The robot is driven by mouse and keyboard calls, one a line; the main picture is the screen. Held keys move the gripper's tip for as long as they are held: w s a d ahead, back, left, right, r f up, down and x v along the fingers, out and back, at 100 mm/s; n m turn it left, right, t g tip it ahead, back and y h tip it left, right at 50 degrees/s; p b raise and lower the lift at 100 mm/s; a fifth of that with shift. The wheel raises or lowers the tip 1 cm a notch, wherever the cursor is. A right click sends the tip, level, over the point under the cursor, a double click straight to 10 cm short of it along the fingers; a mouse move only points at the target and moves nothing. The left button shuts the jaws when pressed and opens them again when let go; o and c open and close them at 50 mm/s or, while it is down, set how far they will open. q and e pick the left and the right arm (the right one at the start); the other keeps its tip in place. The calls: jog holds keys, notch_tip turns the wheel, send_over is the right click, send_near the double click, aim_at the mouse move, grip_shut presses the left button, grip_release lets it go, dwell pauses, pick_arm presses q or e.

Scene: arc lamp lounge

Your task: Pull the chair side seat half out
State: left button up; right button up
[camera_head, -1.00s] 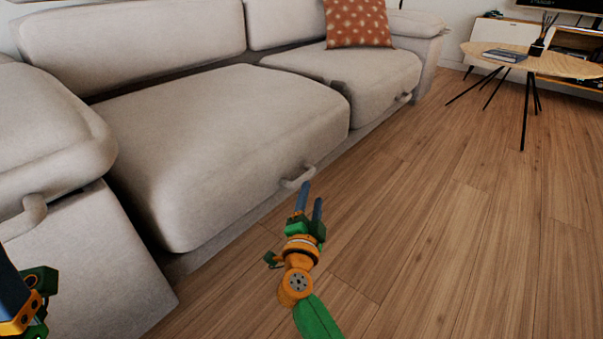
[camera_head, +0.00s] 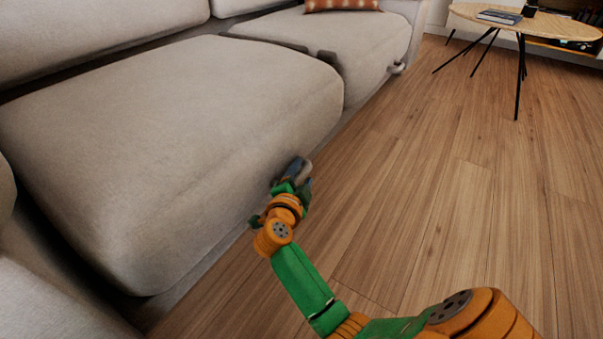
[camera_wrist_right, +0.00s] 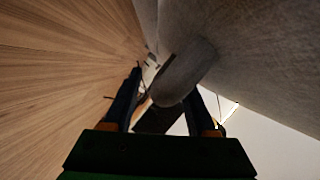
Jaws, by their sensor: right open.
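The large beige sofa seat (camera_head: 180,130) fills the middle of the head view, its front face towards the floor. My right gripper (camera_head: 302,168) is at the front of this seat, low near its right end. It hides the seat's pull handle in the head view. In the right wrist view, the rounded handle (camera_wrist_right: 183,74) lies between the two open fingers of my right gripper (camera_wrist_right: 164,92), close to their tips. I cannot tell whether either finger touches it. The front of the seat looks in line with the sofa. My left gripper is out of view.
A further sofa seat (camera_head: 345,45) has its own handle (camera_head: 397,68). Another sofa part (camera_head: 45,300) stands at the lower left. A round wooden table (camera_head: 515,22) with thin black legs stands at the upper right. The wood floor (camera_head: 430,200) between is clear.

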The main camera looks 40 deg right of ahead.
jog(key=shift+s, duration=0.1)
grip_shut()
dwell(1.2)
